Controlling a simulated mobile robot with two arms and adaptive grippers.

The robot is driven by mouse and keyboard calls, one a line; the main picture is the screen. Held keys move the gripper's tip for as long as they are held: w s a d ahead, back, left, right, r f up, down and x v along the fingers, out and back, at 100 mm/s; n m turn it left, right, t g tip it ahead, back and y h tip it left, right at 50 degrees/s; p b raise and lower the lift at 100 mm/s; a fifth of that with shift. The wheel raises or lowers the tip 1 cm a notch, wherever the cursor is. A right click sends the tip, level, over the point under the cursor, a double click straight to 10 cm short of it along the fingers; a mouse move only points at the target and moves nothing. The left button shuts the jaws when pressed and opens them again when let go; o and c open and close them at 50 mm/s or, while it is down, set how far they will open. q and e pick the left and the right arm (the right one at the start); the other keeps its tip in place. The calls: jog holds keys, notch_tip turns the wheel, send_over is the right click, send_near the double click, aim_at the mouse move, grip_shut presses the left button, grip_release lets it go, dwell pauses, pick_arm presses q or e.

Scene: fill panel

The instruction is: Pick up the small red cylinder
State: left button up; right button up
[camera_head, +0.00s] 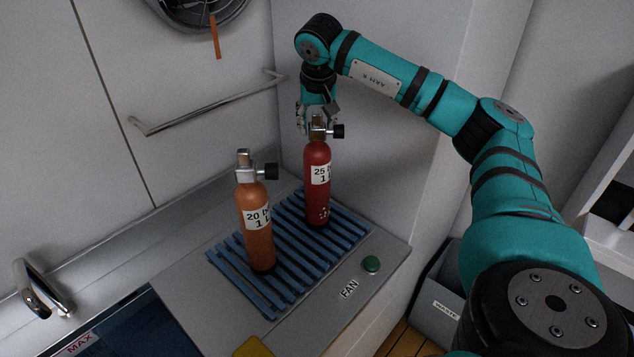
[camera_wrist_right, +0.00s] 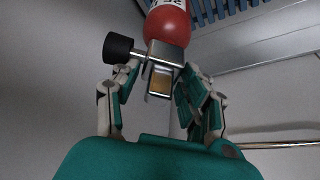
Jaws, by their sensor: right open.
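The small red cylinder (camera_head: 317,172) stands upright on the blue slatted rack (camera_head: 236,272) at its far side, with a white label, a metal valve and a black knob on top. My right gripper (camera_head: 318,110) is at the valve from above and behind. In the right wrist view the red cylinder (camera_wrist_right: 168,26) shows at the top, and its valve (camera_wrist_right: 161,75) lies between the fingers of my open right gripper (camera_wrist_right: 158,95). I cannot tell whether a finger touches the valve or knob. My left gripper is not in view.
An orange cylinder (camera_head: 254,225) with a similar valve stands on the rack, left of and nearer than the red one. A green button (camera_head: 371,264) sits beside the FAN label. A wall rail (camera_head: 205,103) runs behind. A grey bin (camera_head: 437,305) stands at lower right.

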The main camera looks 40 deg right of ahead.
grip_shut()
jog(key=shift+w+d+r, duration=0.1)
jog(key=shift+w+d, duration=0.05)
